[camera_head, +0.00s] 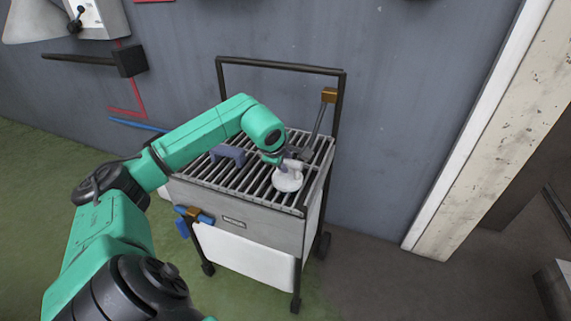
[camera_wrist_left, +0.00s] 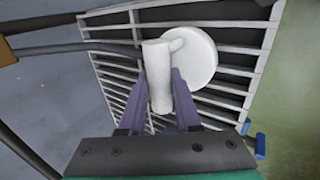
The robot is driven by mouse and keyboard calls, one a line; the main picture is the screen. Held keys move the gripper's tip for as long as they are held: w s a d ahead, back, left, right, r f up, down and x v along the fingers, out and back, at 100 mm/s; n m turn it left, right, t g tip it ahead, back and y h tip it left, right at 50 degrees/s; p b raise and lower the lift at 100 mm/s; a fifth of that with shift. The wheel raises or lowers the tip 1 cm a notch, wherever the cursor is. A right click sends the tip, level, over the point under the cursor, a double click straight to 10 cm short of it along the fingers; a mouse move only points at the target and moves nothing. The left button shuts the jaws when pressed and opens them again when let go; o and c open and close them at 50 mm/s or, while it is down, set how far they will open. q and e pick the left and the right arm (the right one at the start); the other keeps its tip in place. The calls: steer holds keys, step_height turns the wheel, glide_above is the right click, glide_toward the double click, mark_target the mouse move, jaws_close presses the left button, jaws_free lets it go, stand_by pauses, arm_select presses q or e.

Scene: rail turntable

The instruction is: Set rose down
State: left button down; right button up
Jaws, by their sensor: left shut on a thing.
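The rose (camera_head: 288,181) is a white round disc with a pale cylindrical stem. It is at the right part of the slatted cart top (camera_head: 236,184). My left gripper (camera_head: 287,163) is shut on its stem. In the left wrist view the two purple fingers of the gripper (camera_wrist_left: 160,82) lie on either side of the stem, and the disc of the rose (camera_wrist_left: 192,58) shows beyond, at upper right. I cannot tell whether the disc touches the slats or hangs just above them. My right gripper is not in view.
A purple-blue handled block (camera_head: 228,153) sits on the slats left of the rose. A dark frame with a brass-coloured block (camera_head: 329,95) rises at the cart's back. A blue clamp-like thing (camera_head: 190,219) is at its front left. Slats between block and rose are bare.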

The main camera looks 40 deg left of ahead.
arm_select(q)
steer(key=shift+r, duration=0.15)
steer(key=shift+f, duration=0.2)
steer(key=c, duration=0.6)
jaws_free()
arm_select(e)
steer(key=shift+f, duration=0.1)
arm_select(q)
steer(key=shift+r, duration=0.15)
steer(key=shift+s+r, duration=0.1)
steer(key=shift+r, duration=0.1)
steer(key=b+v, duration=0.4)
steer(key=v, duration=0.7)
steer(key=shift+s+d+r, duration=0.15)
steer(key=shift+s+r, duration=0.05)
steer(key=shift+r, duration=0.1)
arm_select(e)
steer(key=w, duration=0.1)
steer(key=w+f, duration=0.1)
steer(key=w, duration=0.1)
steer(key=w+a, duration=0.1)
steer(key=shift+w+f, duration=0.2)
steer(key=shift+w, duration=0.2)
